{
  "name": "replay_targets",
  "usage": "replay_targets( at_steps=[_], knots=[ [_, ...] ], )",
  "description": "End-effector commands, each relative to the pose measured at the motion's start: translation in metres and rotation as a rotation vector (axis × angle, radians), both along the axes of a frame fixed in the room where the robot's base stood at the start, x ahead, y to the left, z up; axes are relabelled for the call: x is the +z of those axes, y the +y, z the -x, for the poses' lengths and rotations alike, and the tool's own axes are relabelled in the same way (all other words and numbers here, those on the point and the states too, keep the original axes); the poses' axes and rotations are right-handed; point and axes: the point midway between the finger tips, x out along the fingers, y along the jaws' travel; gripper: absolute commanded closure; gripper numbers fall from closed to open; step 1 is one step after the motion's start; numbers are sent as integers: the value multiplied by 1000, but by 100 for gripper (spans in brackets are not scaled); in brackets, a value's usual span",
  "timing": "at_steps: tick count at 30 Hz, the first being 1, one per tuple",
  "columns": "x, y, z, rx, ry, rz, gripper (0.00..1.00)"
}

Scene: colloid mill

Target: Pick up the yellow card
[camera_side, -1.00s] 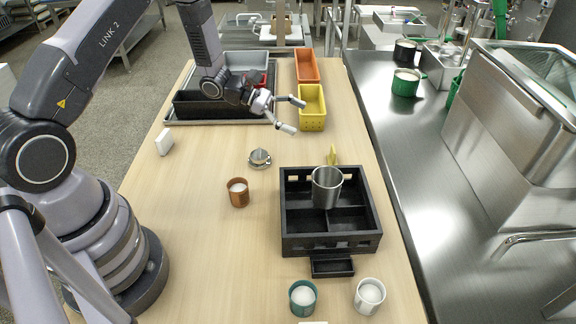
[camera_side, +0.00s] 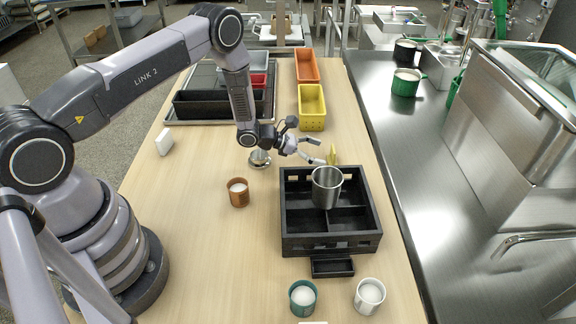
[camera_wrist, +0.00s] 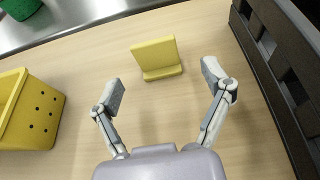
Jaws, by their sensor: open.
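The yellow card (camera_wrist: 155,53) stands upright on a small yellow base on the wooden table. In the side view the yellow card (camera_side: 333,155) is just behind the black compartment box, partly hidden by my gripper and the box. My gripper (camera_side: 318,151) is close to the card on its left side. In the wrist view my gripper (camera_wrist: 162,82) is open and empty, its two fingers spread wide, with the card ahead of and between them, not touching either finger.
The black compartment box (camera_side: 290,221) holds a metal cup (camera_side: 327,188). A yellow bin (camera_side: 312,120) and an orange bin (camera_side: 307,66) stand behind. A brown cup (camera_side: 238,192) and a metal piece (camera_side: 259,159) are to the left. Free table lies left of the box.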

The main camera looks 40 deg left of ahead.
Motion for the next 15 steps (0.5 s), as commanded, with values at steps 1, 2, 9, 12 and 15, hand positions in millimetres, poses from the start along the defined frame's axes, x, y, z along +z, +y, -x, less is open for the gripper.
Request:
replay_targets(
  at_steps=[1, 2, 9, 12, 15],
  knots=[
    [-3, -5, -5, -3, -1, 0, 21],
    [-5, -8, -9, -3, -1, 0, 21],
    [-17, -25, -30, -2, 0, 0, 21],
    [-18, -27, -32, -1, 0, 0, 21],
    [-18, -26, -32, -1, 0, 0, 21]
  ],
)
